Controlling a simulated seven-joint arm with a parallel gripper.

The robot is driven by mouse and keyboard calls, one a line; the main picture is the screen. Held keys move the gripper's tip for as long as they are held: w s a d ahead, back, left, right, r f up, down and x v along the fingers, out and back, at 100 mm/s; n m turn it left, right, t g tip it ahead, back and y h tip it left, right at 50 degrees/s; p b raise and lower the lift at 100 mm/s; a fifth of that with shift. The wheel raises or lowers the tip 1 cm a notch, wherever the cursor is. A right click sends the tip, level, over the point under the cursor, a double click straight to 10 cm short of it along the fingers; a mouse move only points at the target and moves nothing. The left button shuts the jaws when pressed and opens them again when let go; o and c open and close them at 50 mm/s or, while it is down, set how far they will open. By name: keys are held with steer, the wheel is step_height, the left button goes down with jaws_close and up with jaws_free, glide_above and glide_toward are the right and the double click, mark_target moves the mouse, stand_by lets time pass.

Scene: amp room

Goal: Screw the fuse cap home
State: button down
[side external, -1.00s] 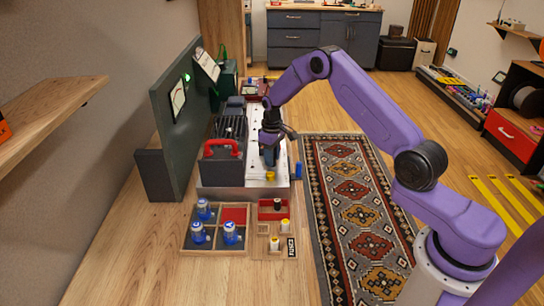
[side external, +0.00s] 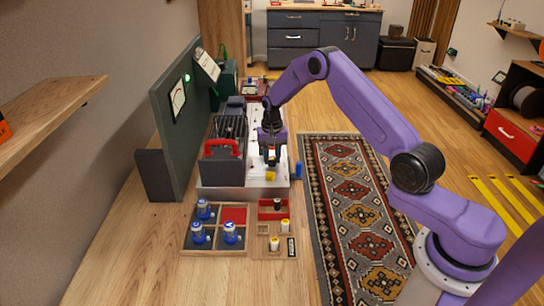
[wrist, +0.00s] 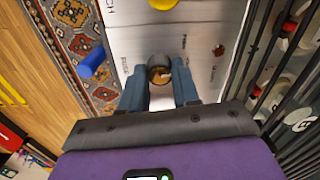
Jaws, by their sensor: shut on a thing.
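My gripper (side external: 270,157) points down over the pale top of the amp chassis (side external: 250,194). In the wrist view its two blue-grey fingers (wrist: 160,86) are closed on the sides of a small round dark cap (wrist: 160,69) with a brass-coloured middle, which I take for the fuse cap. The cap is at the chassis top; I cannot tell how deep it sits. In the side view the gripper hides it.
A blue cylinder (side external: 298,170) stands by the chassis edge, and a yellow piece (side external: 271,176) is close to the gripper. Trays with blue-marked tubes (side external: 203,210) and small parts (side external: 274,243) lie in front.

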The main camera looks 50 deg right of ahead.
mark_target(272, 159)
steer(key=shift+m, duration=0.6)
steer(key=c, duration=0.8)
jaws_free()
step_height(272, 159, up, 18)
steer(key=shift+f, duration=0.25)
